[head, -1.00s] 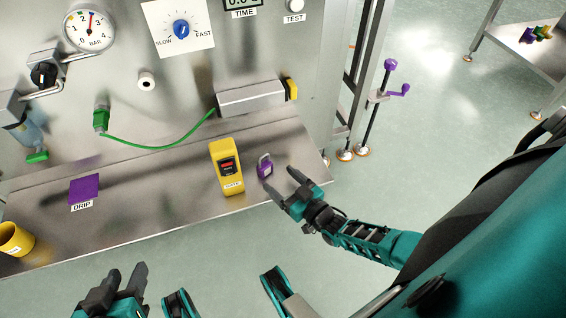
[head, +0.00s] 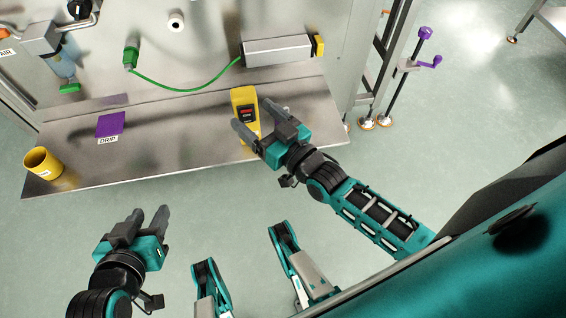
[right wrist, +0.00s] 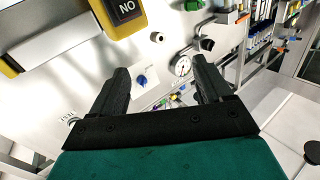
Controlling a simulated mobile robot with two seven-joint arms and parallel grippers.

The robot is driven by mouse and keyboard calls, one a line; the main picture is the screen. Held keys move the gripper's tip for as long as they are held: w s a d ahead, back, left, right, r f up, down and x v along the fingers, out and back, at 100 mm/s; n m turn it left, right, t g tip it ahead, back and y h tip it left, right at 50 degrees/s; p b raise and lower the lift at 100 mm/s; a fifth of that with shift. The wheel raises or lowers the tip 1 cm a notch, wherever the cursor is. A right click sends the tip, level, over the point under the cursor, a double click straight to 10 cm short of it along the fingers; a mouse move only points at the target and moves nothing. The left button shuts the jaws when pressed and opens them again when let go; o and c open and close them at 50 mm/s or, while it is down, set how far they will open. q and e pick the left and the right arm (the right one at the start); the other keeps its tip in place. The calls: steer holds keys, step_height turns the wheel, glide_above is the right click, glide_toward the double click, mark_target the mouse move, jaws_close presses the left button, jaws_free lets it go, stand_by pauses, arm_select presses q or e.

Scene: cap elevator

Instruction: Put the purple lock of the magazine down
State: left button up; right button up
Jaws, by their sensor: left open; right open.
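The purple lock does not show in either view now; a second ago it lay on the steel shelf (head: 180,150), right of the yellow device (head: 243,97). My right gripper (head: 254,118) is over that part of the shelf, open, its fingers overlapping the lower part of the yellow device in the head view. Whether it touches the device I cannot tell. In the right wrist view my right gripper (right wrist: 160,76) has its two fingers apart with nothing seen between them. My left gripper (head: 150,212) is open and empty in front of the shelf's front edge.
A purple mat (head: 110,123) labelled DRIP and a yellow cup (head: 42,163) are on the shelf's left part. A green hose (head: 190,88) runs along the panel. A stand with purple handles (head: 425,33) is at the right. The shelf's middle is clear.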

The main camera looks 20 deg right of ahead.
steer(key=s+f+g+h, duration=0.2)
steer(key=s+g, duration=0.4)
steer(key=s, duration=0.5)
steer(key=shift+d+f+g, duration=0.3)
steer(key=shift+f+g, duration=0.1)
arm_select(q)
steer(key=s+a+r+y+p, duration=0.1)
steer(key=a+r+p, duration=0.1)
steer(key=r+p, duration=0.5)
steer(key=s+a+r+p, duration=0.1)
steer(key=r+p, duration=0.6)
steer(key=p, duration=0.7)
steer(key=shift+s+a+y+p, duration=0.15)
steer(key=shift+a+y+p, duration=0.25)
steer(key=shift+a, duration=0.4)
arm_select(e)
steer(key=s+d+r+h, duration=0.2)
steer(key=d+r, duration=0.2)
steer(key=r, duration=1)
steer(key=shift+d+r, duration=0.15)
steer(key=shift+d, duration=0.05)
steer(key=shift+s, duration=0.1)
steer(key=shift+c, duration=0.2)
